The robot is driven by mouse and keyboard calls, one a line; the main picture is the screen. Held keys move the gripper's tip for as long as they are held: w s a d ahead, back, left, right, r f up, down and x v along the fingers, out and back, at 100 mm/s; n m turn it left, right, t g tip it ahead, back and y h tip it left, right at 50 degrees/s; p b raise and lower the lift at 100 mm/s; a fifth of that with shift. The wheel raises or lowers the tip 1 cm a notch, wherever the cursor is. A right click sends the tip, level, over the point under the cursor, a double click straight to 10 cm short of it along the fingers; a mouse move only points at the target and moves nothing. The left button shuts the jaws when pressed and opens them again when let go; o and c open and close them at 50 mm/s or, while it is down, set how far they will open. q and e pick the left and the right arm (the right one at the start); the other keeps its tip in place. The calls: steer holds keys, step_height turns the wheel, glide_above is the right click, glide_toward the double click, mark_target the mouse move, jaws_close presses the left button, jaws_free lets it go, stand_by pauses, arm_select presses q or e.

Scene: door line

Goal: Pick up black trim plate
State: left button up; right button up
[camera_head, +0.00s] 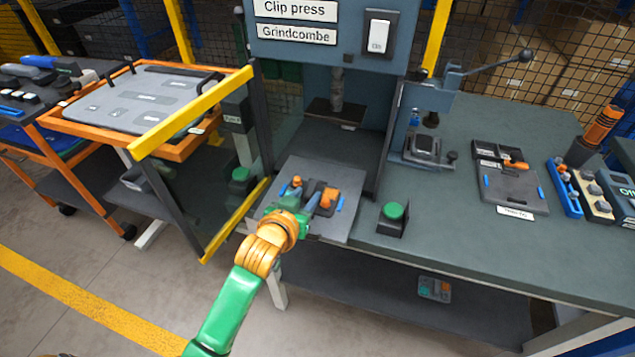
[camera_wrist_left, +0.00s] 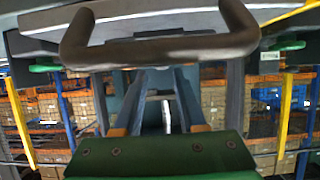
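My left gripper (camera_head: 308,203) comes in from below, over the grey nest plate (camera_head: 338,226) of the clip press. In the wrist view its two grey-blue fingers (camera_wrist_left: 160,100) stand apart, with background showing between them. A small dark piece (camera_head: 313,187) with orange parts beside it lies at the fingertips; the gripper partly hides it, and I cannot tell whether it is the black trim plate or whether they touch. A dark flat plate (camera_head: 508,190) lies on the bench at the right. My right gripper is out of view.
A green button (camera_head: 393,211) stands right of the nest. A yellow-edged guard (camera_head: 195,112) stands to the left. A lever press (camera_head: 428,140) and a blue tray (camera_head: 565,188) are on the bench. A dark curved bar (camera_wrist_left: 160,50) crosses the wrist view.

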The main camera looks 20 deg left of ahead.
mark_target(310, 188)
arm_select(q)
steer(key=shift+w, duration=0.5)
steer(key=x, duration=0.4)
steer(key=shift+a+f, duration=0.15)
steer(key=shift+s, duration=0.1)
jaws_close()
